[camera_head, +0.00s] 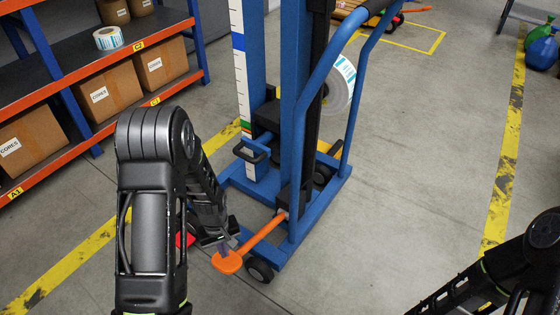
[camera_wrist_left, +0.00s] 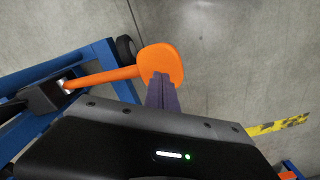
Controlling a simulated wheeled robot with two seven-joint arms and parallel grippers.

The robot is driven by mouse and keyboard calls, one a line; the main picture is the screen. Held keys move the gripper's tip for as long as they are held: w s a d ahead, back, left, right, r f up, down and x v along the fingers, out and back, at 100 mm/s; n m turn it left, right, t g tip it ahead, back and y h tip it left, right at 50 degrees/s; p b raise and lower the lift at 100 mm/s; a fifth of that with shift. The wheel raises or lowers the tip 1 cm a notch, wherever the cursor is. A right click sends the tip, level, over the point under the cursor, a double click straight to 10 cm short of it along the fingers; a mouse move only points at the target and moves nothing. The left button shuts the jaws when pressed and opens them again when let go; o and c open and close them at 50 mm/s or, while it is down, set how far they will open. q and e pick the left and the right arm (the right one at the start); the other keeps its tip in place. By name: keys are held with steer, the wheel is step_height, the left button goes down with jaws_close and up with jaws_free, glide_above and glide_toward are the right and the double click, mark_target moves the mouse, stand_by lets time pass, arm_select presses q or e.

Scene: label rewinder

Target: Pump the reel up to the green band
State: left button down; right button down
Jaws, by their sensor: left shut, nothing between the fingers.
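The blue lifting cart stands in the middle of the head view, with a white reel (camera_head: 340,84) of labels on its far side. A white scale (camera_head: 239,75) runs up its mast, with a blue band high and a green band (camera_head: 246,125) near its lower end. An orange foot pedal (camera_head: 228,262) on an orange lever (camera_head: 262,233) sticks out low at the front. My left gripper (camera_head: 228,248) is shut and empty, its fingertips at the pedal's pad. In the left wrist view the fingers (camera_wrist_left: 161,92) overlap the pad (camera_wrist_left: 160,62); contact is unclear.
A shelf rack with cardboard boxes (camera_head: 107,92) and a label roll (camera_head: 108,38) stands at left. A red part (camera_head: 186,240) shows beside my left wrist. The floor right of the cart is clear up to a yellow line (camera_head: 505,160). My right arm is at lower right.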

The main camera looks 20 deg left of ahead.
arm_select(q)
step_height(320, 180, up, 5)
steer(key=p, duration=0.3)
steer(key=shift+f, duration=0.1)
